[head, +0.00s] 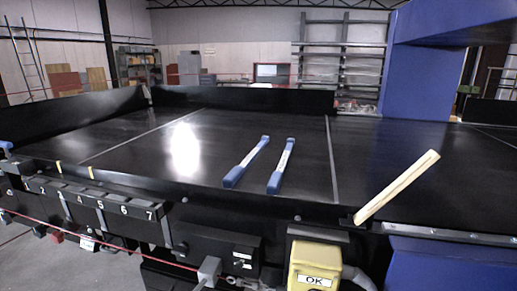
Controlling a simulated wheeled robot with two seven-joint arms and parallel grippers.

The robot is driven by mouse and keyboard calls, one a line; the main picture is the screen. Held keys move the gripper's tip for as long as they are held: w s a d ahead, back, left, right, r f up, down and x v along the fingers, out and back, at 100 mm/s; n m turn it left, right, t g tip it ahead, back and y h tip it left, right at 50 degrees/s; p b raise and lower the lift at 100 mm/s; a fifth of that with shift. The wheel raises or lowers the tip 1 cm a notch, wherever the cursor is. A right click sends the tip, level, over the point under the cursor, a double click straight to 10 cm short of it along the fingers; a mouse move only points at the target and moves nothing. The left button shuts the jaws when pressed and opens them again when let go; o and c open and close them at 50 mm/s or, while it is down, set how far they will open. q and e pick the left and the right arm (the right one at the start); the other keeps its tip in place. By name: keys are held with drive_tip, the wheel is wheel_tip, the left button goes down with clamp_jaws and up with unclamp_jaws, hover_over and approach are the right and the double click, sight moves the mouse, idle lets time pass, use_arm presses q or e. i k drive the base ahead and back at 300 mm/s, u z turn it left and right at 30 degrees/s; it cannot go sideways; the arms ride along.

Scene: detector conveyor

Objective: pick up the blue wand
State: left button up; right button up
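Two wands lie side by side on the black conveyor top (130,150), near its front edge and left of a grey seam. The left wand (247,162) has a wide blue near end, a pale shaft and a small blue far end, and slants away to the right. The right wand (281,165) looks alike, with a blue near end and blue far tip, and points more straight away. They are close together but apart. Neither of my grippers shows in the head view, and nothing touches the wands.
A pale stick (397,187) slants up from the front edge at right. A yellow box marked OK (315,268) and a numbered strip (95,196) sit along the front. A blue housing (425,75) rises at right. The belt around the wands is clear.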

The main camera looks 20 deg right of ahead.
sight(274, 185)
drive_tip(key=i, duration=0.65)
drive_tip(key=z, duration=2.05)
